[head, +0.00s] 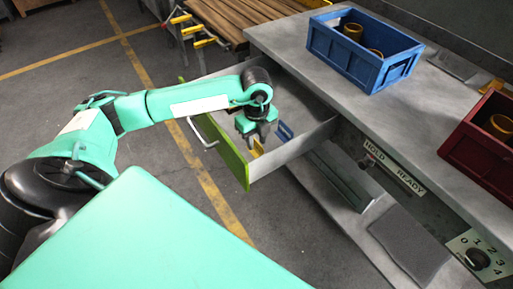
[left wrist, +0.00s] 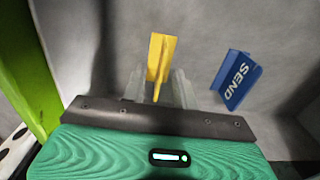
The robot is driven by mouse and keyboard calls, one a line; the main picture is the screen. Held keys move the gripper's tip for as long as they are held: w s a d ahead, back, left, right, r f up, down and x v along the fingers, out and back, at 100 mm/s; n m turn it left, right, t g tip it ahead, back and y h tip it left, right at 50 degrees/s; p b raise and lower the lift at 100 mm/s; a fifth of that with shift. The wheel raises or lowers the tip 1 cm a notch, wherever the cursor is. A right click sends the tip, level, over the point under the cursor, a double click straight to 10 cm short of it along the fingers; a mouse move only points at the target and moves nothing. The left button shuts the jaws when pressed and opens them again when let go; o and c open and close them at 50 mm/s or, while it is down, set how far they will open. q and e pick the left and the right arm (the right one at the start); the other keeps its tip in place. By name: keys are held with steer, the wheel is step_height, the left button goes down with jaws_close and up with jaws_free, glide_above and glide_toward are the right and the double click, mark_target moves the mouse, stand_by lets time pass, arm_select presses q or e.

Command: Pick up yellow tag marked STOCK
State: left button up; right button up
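The yellow tag (head: 256,149) lies in the open drawer, partly hidden by my left gripper (head: 260,137) in the head view. In the left wrist view the yellow tag (left wrist: 161,58) shows between and beyond the two grey fingertips of my left gripper (left wrist: 160,88). The fingers stand apart with a gap on each side of the tag's upright fin. No lettering can be read on it. My right gripper is not in view.
The drawer's green front (head: 224,151) and grey side wall (head: 295,148) enclose the tags closely. A blue crate (head: 360,50) and a red crate (head: 485,140) with brass-coloured parts stand on the grey bench (head: 425,103). A dial and a HOLD READY label are on the bench front.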

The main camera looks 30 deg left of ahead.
arm_select(q)
step_height(320, 180, down, 2)
steer(key=shift+f, duration=0.1)
jaws_close()
